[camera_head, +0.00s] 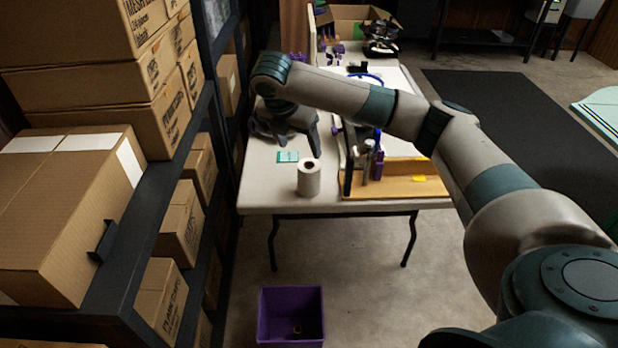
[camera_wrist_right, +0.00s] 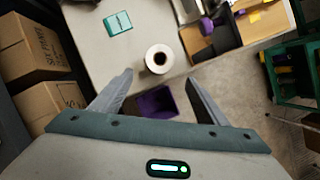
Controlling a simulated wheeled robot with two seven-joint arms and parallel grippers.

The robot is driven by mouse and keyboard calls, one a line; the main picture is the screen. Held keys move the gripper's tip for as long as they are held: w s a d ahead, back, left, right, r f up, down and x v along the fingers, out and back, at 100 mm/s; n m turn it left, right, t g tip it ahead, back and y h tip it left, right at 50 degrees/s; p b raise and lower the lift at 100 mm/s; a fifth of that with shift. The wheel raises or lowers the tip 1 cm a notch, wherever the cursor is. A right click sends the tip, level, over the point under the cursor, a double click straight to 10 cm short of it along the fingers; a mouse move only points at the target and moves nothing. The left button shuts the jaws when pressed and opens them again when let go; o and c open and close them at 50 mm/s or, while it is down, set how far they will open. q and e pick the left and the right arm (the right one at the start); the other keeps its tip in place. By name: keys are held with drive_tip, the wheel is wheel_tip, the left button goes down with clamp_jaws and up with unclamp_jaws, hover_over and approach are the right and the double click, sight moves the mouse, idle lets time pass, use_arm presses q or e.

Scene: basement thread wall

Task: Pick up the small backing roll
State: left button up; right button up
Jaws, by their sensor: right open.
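The small backing roll (camera_head: 309,178) is a white upright roll with a dark core hole. It stands near the front left edge of the white table (camera_head: 265,190). In the right wrist view the roll (camera_wrist_right: 159,59) shows from above, beyond the two fingertips and roughly between them in the picture. My right gripper (camera_head: 299,150) is above the table, a little above and behind the roll in the head view. Its fingers are apart and empty, and they do not touch the roll; they also show in the right wrist view (camera_wrist_right: 158,78). My left gripper is out of view.
A teal card (camera_head: 288,157) lies left of the roll. A wooden tray (camera_head: 400,187) with bottles and tools stands to its right. A purple bin (camera_head: 291,314) is on the floor in front. Shelves with cardboard boxes (camera_head: 75,215) line the left side.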

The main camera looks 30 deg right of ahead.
sight(312, 173)
drive_tip(key=x, duration=1.2)
drive_tip(key=shift+d+p, duration=0.15)
drive_tip(key=shift+p, duration=0.15)
drive_tip(key=shift+w, duration=0.15)
drive_tip(key=shift+f, duration=0.1)
drive_tip(key=shift+d+p+x, duration=0.15)
drive_tip(key=shift+x, duration=1.1)
drive_tip(key=shift+d+p+x, duration=0.15)
drive_tip(key=shift+d+x, duration=0.05)
drive_tip(key=shift+x, duration=1.1)
drive_tip(key=shift+w, duration=0.2)
drive_tip(key=shift+r, duration=0.2)
drive_tip(key=c, duration=1.2)
